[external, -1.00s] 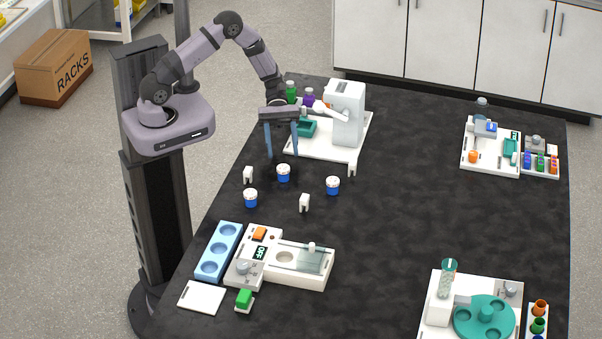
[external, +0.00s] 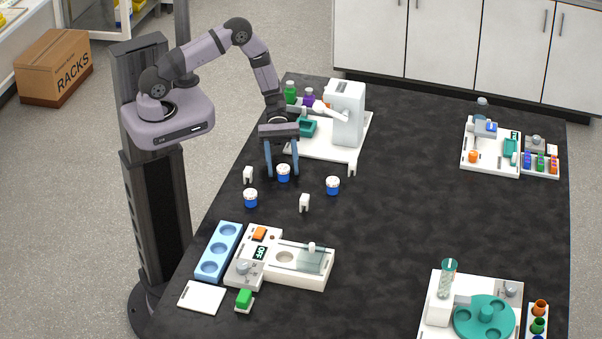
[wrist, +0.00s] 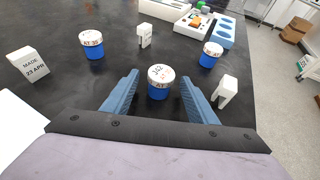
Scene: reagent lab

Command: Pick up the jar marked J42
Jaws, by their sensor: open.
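Three blue jars with white lids stand on the black table. The middle jar (external: 283,174) is between the two blue fingers of my open gripper (external: 282,168), with a gap on both sides. In the wrist view this jar (wrist: 158,88) stands upright between the fingertips (wrist: 160,80); its lid marking is small and looks like J42. A second jar (wrist: 93,49) is at the left of the wrist view, its lid lettering hard to read. A third jar (wrist: 209,57) is at the right. They show in the external view at right (external: 333,187) and lower left (external: 250,199).
White label stands are close by: one reading MADE 23 APR (wrist: 28,64), one (wrist: 144,36) beyond the middle jar and one (wrist: 225,91) right of my gripper. A white dispenser station (external: 347,115) is behind; a blue tray (external: 219,250) is at front left. The table's middle is clear.

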